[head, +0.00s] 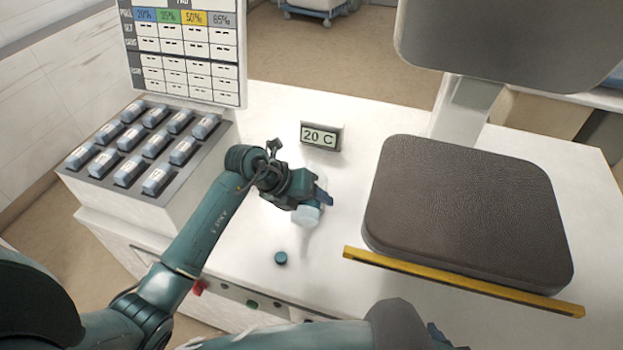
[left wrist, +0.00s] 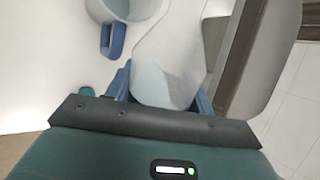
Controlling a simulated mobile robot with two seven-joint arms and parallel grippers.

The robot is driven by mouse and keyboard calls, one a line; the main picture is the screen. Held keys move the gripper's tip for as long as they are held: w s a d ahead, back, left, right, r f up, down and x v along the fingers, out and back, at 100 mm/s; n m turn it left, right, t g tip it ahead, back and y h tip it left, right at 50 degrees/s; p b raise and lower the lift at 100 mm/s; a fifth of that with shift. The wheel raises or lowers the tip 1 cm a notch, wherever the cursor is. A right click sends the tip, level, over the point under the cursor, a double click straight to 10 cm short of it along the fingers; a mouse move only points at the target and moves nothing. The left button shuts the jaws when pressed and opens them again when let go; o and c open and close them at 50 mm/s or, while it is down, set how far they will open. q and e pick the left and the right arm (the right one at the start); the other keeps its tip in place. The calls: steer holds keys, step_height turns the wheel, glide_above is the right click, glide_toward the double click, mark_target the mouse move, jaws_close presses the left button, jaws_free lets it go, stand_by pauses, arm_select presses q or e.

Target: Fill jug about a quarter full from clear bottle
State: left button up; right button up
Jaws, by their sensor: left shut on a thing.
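My left gripper (head: 312,195) is shut on the clear bottle (left wrist: 165,80), which looks pale and translucent between the blue fingers in the left wrist view. The jug (left wrist: 95,8), pale with a blue handle (left wrist: 113,42), stands at the top left of that view, beside the bottle and cut off by the edge. Its fill level is not visible. In the head view a pale object (head: 306,215) shows under the gripper; I cannot tell whether it is bottle or jug. My right gripper (head: 437,335) barely shows at the bottom edge.
A teal cap (head: 280,258) lies on the white worktop. A 20 C display (head: 321,135) stands behind the gripper. A brown padded board (head: 465,205) with a yellow bar (head: 460,281) is at right. A rack of several small bottles (head: 145,145) is at left.

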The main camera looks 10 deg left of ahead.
arm_select(q)
steer(key=shift+w+a+r+m+t, duration=0.15)
steer(key=shift+w+m+t, duration=0.2)
steer(key=shift+t, duration=0.55)
steer(key=shift+w+r+m+t, duration=0.45)
steer(key=shift+w+t, duration=0.2)
steer(key=shift+t, duration=0.55)
steer(key=shift+w+f+t, duration=0.2)
steer(key=shift+f+t, duration=0.15)
steer(key=shift+t, duration=0.35)
steer(key=shift+s+f+m+t, duration=0.15)
steer(key=shift+f+m+t, duration=0.35)
steer(key=shift+t, duration=0.5)
steer(key=shift+s+r+m+t, duration=0.15)
steer(key=shift+r+m+t, duration=0.35)
steer(key=shift+r+t, duration=0.3)
steer(key=shift+s+m+t+h, duration=0.1)
steer(key=shift+m+t+h, duration=0.35)
steer(key=shift+t, duration=0.35)
steer(key=shift+s+r+m+t+h, duration=0.1)
steer(key=shift+r+m+t+h, duration=0.15)
steer(key=shift+r+m+t, duration=0.35)
steer(key=shift+r, duration=0.1)
